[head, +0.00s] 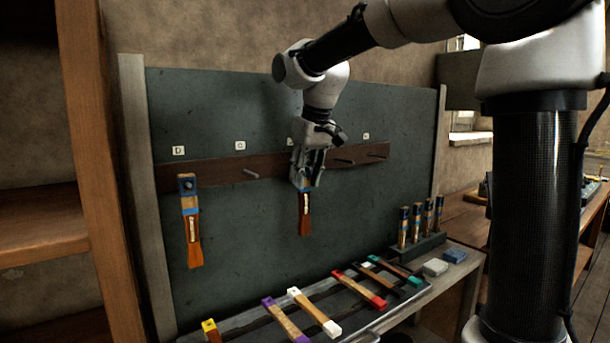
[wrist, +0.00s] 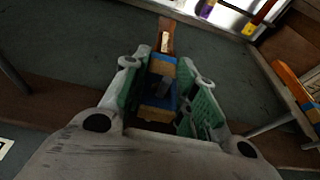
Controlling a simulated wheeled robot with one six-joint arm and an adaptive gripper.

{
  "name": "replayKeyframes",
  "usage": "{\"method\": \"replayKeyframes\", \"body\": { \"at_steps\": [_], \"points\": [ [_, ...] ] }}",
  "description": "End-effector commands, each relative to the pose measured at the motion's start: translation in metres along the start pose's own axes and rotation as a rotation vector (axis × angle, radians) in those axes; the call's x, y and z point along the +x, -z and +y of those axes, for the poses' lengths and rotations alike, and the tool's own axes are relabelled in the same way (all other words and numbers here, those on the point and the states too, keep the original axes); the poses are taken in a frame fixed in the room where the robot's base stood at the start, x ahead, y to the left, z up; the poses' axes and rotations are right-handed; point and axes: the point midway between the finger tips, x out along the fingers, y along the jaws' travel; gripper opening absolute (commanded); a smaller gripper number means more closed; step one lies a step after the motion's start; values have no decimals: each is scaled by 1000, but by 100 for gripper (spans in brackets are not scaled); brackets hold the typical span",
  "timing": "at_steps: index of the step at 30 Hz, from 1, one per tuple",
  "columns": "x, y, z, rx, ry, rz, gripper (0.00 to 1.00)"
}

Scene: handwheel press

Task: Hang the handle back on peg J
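The handle (head: 304,214) has an orange-brown lower end and a blue band, and it hangs downward from my gripper (head: 307,180) in front of the board's third peg position from the left. In the wrist view the handle (wrist: 161,65) lies between the two green finger pads of my gripper (wrist: 166,75), which look close against its sides. A dark grey rod shows at the blue part of the handle, like a peg (wrist: 163,86) in its hole. How deep it sits is hard to tell. The label above is mostly hidden, so I cannot read a J.
A similar handle (head: 191,225) hangs under label D (head: 178,150) at the left. A bare peg (head: 250,171) is between them; more bare pegs (head: 377,155) are to the right. Several coloured handles lie on the bench (head: 335,309) below, near upright tools (head: 416,222) in a rack.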

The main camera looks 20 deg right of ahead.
Motion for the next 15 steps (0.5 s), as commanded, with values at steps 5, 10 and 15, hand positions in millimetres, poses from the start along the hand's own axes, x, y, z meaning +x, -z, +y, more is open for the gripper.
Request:
{"method": "replayKeyframes", "body": {
  "at_steps": [5, 10, 15],
  "points": [
    [0, 0, 0, 0, 0, 0, 51],
    [0, 0, 0, 0, 0, 0, 51],
    [-8, 1, 0, 0, 0, 3, 51]
  ]
}}
